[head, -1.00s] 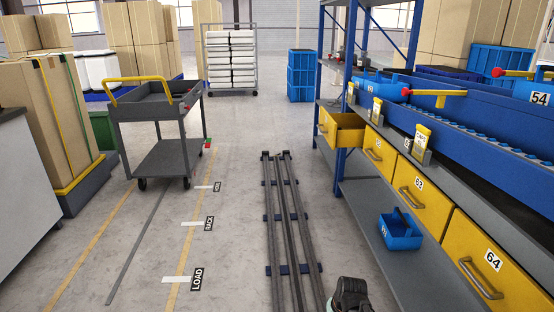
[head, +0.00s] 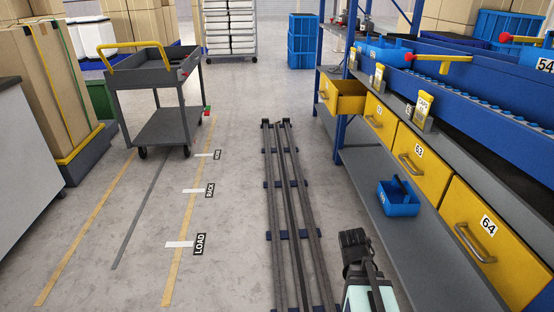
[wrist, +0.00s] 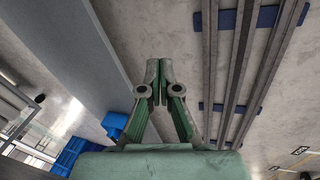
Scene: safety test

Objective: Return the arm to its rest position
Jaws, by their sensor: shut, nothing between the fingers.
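My gripper (wrist: 158,82) shows in the wrist view, with its two grey-green fingers together at the tips and nothing between them. It hangs over bare concrete floor. The dark rails (wrist: 235,70) run to the right of it, and the shelf side (wrist: 75,45) is at its left. In the head view, a dark and mint-coloured end part of my arm (head: 360,262) stands at the bottom, between the rails and the shelf. The rest of the arm is out of the picture.
The rack's grey lower shelf (head: 385,175) with a blue tote (head: 398,198) is close right of my arm. An open yellow drawer (head: 342,97) juts out further back. A grey cart (head: 155,95) stands left. The floor between cart and rails is clear.

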